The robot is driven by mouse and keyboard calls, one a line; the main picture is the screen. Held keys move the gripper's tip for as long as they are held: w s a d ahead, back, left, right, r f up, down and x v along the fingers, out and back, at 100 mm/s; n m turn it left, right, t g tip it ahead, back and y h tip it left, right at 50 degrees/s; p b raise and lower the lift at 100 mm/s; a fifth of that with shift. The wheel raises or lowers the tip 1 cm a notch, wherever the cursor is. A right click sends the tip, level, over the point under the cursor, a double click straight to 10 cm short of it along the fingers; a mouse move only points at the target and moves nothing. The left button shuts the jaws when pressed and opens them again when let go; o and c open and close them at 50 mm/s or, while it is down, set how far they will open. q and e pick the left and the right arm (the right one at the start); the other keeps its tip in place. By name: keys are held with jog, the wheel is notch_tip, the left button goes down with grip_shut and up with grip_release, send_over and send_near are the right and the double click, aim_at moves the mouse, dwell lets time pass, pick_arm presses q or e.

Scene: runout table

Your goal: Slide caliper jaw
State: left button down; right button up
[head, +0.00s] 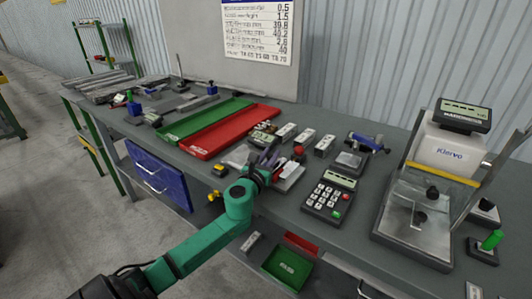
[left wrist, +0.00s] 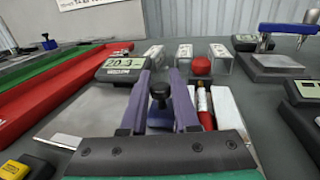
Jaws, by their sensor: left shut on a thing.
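The caliper's digital readout (left wrist: 122,68) shows what looks like 20.3 in the left wrist view, just beyond my fingers. It also shows in the head view (head: 263,138). A dark knob (left wrist: 160,92) stands between the two purple fingers of my left gripper (left wrist: 160,80). The gripper is shut on this knob, which looks like the caliper's sliding jaw handle. In the head view my left gripper (head: 268,163) is low over the bench's front part and hides most of the caliper. My right gripper is not in view.
A green tray (head: 205,119) and a red tray (head: 236,128) lie to the left. Several small metal blocks (head: 285,132) stand behind. A keypad unit (head: 328,199) and a Klervo scale (head: 447,152) are to the right. A red-capped marker (left wrist: 203,100) is close beside the fingers.

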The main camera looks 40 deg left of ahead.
pick_arm(q)
jog(key=c, duration=0.7)
grip_release()
jog(key=shift+s, duration=0.1)
jog(key=b+v, duration=0.1)
jog(key=v, duration=1.2)
jog(key=shift+s+d+f, duration=0.1)
jog(key=shift+s+f, duration=0.05)
jog(key=shift+s, duration=0.55)
